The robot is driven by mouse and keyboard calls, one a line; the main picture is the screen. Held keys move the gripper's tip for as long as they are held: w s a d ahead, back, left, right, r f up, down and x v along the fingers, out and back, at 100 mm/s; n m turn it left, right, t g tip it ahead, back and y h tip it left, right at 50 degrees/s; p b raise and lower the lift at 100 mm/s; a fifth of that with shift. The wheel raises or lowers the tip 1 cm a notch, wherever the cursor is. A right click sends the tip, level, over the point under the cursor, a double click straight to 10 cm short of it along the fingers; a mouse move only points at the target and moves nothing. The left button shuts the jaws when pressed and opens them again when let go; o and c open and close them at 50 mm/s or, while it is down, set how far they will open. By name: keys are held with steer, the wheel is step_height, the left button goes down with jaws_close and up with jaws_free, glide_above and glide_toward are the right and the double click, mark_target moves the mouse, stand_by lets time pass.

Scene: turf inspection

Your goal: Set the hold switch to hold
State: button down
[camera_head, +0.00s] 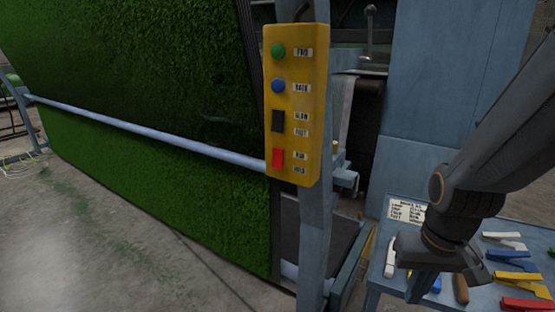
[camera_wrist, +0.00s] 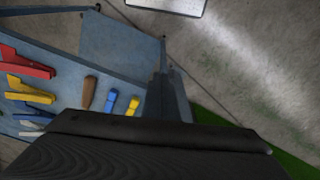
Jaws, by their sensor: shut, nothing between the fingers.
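A yellow control box (camera_head: 297,105) hangs on a blue-grey post in the head view. Its lowest control is a red rocker switch (camera_head: 277,158), with a label reading RUN beside its upper part and HOLD beside its lower part. The red piece seems to stick out at its lower end; I cannot tell surely which way it is set. My gripper (camera_head: 420,286) is at the lower right, pointing down, shut and empty, right of and below the box and apart from it. The wrist view does not show the switch.
Above the red switch are a black rocker (camera_head: 277,120), a blue button (camera_head: 278,85) and a green button (camera_head: 278,51). A blue-grey bench (camera_head: 380,270) holds several coloured clamps and a wooden-handled tool (camera_head: 461,288) near my gripper. Green turf (camera_head: 150,90) hangs at left behind a rail.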

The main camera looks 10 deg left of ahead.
mark_target(274, 160)
steer(key=w+a+r+n+t+b, duration=0.2)
steer(key=w+a+r+n, duration=0.3)
steer(key=a+r, duration=0.5)
steer(key=w+a+r+n+t+b, duration=0.15)
steer(key=w+a+r+n, duration=0.25)
steer(key=a+r, duration=0.65)
steer(key=s+a+r+n+t+y, duration=0.2)
steer(key=a+r+n, duration=0.1)
steer(key=a+r, duration=0.4)
steer(key=a, duration=0.3)
steer(key=shift+s+a, duration=0.25)
steer(key=shift+w+f+p, duration=1.55)
steer(key=shift+w+f, duration=2.85)
steer(key=shift+w, duration=0.25)
